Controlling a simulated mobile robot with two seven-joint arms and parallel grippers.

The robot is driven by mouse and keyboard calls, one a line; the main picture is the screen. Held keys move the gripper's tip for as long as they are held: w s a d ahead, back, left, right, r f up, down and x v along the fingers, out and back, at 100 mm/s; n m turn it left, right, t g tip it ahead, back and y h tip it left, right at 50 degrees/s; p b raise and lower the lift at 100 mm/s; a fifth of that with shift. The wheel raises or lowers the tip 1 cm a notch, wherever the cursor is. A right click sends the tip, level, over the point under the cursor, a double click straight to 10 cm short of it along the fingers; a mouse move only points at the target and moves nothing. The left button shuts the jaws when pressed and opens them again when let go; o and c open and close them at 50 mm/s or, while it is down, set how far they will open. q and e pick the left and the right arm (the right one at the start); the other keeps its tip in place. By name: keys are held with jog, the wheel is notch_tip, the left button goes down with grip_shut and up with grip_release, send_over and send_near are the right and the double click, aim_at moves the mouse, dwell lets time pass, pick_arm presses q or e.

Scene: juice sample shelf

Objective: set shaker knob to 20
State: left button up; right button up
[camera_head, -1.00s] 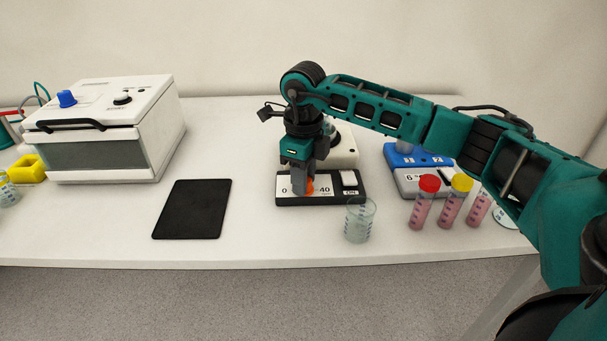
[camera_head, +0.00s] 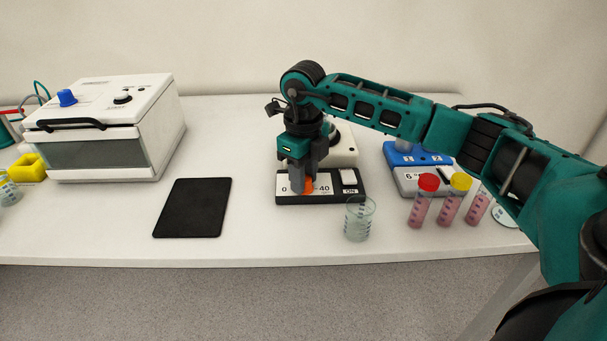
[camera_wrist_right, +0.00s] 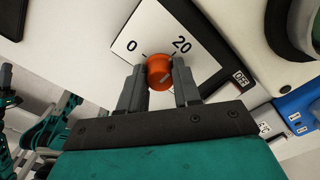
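The orange shaker knob (camera_head: 308,186) sits on the dark front panel of the white shaker (camera_head: 340,152). The head view shows 0 on the left of its white scale plate and 40 on the right. In the right wrist view the knob (camera_wrist_right: 160,72) is between the fingers of my right gripper (camera_wrist_right: 160,75), which look closed on its sides. The 0 and 20 marks show there; a faint line on the knob is hard to read. My right gripper (camera_head: 303,182) points down over the panel, partly covering the knob and scale. My left gripper is not in view.
A glass beaker (camera_head: 359,219) stands close in front of the panel's right end. Several tubes, including a red-capped one (camera_head: 422,200), stand farther right by a blue-and-grey device (camera_head: 407,158). A black mat (camera_head: 192,208) lies left. A white box with a blue knob (camera_head: 67,98) stands far left.

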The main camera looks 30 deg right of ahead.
jog(key=o, duration=0.4)
jog(key=shift+r, duration=0.1)
notch_tip(320, 180, up, 13)
jog(key=shift+f, duration=0.15)
jog(key=shift+s, duration=0.1)
dwell(0.7)
